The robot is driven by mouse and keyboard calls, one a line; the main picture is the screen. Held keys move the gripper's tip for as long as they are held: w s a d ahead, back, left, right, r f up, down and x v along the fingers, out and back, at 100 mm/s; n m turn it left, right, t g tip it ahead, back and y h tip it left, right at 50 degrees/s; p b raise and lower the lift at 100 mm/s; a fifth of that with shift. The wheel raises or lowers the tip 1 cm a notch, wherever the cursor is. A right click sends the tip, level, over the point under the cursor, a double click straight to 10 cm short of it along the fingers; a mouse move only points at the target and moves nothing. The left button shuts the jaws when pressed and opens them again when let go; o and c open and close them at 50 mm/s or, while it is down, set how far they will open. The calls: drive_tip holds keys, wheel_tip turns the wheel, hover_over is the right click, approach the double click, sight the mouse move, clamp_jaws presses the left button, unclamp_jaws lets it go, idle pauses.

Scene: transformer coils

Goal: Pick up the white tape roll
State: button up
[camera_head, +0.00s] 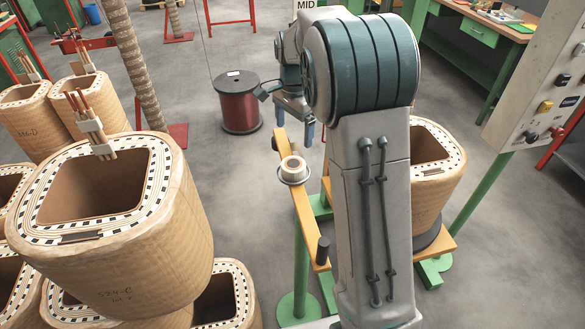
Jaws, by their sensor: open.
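The white tape roll (292,163) has a pale ring and a brownish core. It sits in or on a small round metal dish (293,179) on a narrow yellow beam (305,212), left of my arm. My gripper (295,126) is beyond the roll in the picture, with its fingers apart and pointing down. Nothing shows between the fingers. The gripper is apart from the roll; its exact height over the beam is hard to tell. My upper arm hides part of the beam's surroundings.
Large wound coils (110,240) fill the left side. Another coil (432,185) stands right of my arm. A dark cylinder (323,250) stands on the beam's near end. A red spool (239,103) stands behind. A control panel (545,85) is at right. Grey floor (235,185) lies open between.

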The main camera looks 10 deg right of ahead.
sight(294, 163)
wheel_tip(294, 163, down, 13)
drive_tip(key=shift+s+r+p, duration=0.1)
drive_tip(key=shift+r+p, duration=0.1)
drive_tip(key=shift+p, duration=0.4)
drive_tip(key=shift+c, duration=0.3)
drive_tip(key=c, duration=1.1)
